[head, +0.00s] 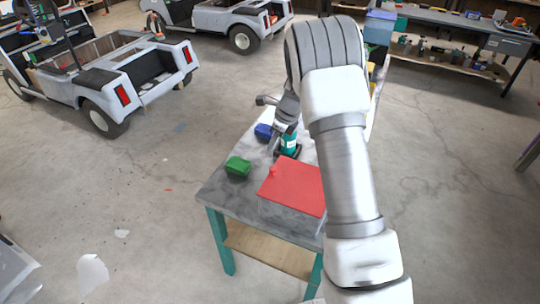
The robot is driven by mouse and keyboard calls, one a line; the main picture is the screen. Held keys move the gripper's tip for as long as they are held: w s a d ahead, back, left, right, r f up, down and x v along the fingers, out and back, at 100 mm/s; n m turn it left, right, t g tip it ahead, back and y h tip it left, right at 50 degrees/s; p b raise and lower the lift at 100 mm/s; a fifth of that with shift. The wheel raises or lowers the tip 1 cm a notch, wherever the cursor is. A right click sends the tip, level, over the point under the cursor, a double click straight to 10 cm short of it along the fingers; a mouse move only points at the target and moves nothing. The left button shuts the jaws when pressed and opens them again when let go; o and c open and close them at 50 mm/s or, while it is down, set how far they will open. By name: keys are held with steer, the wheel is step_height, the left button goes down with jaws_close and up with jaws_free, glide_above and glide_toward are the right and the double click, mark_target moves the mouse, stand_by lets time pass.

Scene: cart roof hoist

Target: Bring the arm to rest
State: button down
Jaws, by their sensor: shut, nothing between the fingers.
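My arm rises from the lower right, bends over at the top and comes down above the workbench (222,197). My gripper (276,146) is at the far part of the bench, small and partly hidden by my own wrist. It is shut and empty. It is close beside a teal, dark-based object (289,142); I cannot tell whether they touch. A blue box (263,131) is just left of it. A green box (238,166) lies nearer the left edge. A grey box with a red lid (294,186) stands at the near side.
My arm hides the bench's right side. A white cart (145,90) stands at the left, another (215,18) behind it. A shelved bench (455,20) with tools is at the back right. The concrete floor (440,170) right of the workbench is mostly clear.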

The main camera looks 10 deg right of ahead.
steer(key=s+r+n+t, duration=0.1)
steer(key=s+r+n, duration=0.6)
steer(key=r, duration=0.4)
steer(key=s+r+n, duration=0.5)
steer(key=s+r, duration=0.4)
steer(key=r, duration=0.2)
steer(key=s+n+t+h+b, duration=0.1)
steer(key=s+n+t+h, duration=0.1)
steer(key=s+n, duration=1.1)
steer(key=shift+s+r+h, duration=0.4)
steer(key=shift+s+h, duration=0.1)
steer(key=shift+s, duration=3.25)
